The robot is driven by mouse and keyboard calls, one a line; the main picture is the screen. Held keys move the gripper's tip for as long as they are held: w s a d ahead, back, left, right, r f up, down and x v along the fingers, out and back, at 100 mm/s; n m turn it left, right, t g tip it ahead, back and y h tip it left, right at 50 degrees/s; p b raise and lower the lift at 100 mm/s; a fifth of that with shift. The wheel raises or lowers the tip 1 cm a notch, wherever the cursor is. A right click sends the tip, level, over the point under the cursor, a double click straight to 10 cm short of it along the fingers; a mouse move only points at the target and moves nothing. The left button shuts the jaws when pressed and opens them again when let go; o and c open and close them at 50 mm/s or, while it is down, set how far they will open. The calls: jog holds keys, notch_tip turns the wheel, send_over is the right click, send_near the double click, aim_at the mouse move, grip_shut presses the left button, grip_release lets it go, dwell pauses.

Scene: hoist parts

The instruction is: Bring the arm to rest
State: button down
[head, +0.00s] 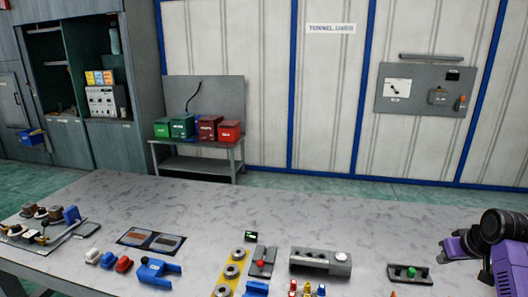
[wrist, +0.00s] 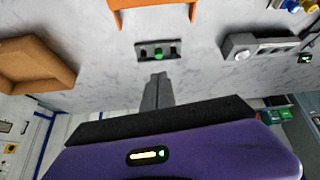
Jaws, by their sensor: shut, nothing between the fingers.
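My gripper (wrist: 157,88) shows in the wrist view as dark grey fingers held together in front of the purple wrist body, with nothing between them. It is above the table (head: 190,205) and apart from the small dark block with a green button (wrist: 158,51), which lies just beyond the fingertips in that view. The same block (head: 409,273) is at the front right of the table in the head view. My purple and black arm is at the right edge of the head view; the fingertips cannot be made out there.
A grey control box (head: 321,261), a grey plate with a red knob (head: 262,262) and a yellow strip with round parts (head: 232,270) are along the front. An orange tray (wrist: 35,65) is at left in the wrist view. The table's back middle is clear.

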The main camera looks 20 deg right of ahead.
jog(key=w+a+r+m+t+h, duration=0.1)
jog(key=w+a+r+t+h, duration=0.25)
jog(key=w+a+t, duration=0.2)
jog(key=s+a+f+t, duration=0.1)
jog(key=s+a, duration=0.2)
jog(key=a, duration=0.3)
jog(key=s+a+f+t+h, duration=0.1)
jog(key=s+a+t, duration=0.1)
jog(key=a, duration=0.4)
jog(key=s+a+f+t, duration=0.1)
jog(key=s+a, duration=0.2)
jog(key=a, duration=0.3)
jog(key=s+a+n+y, duration=0.2)
jog(key=s+a+y, duration=0.1)
jog(key=s+a, duration=0.8)
jog(key=s+a+f+n+y+b, duration=0.1)
jog(key=s+a+n+y, duration=0.2)
jog(key=s+a, duration=0.8)
jog(key=s+y, duration=0.1)
jog(key=s, duration=0.6)
jog(key=shift+s+a+f+n, duration=0.2)
jog(key=shift+s+a+n, duration=0.1)
jog(key=shift+s+a, duration=0.1)
jog(key=shift+y, duration=0.25)
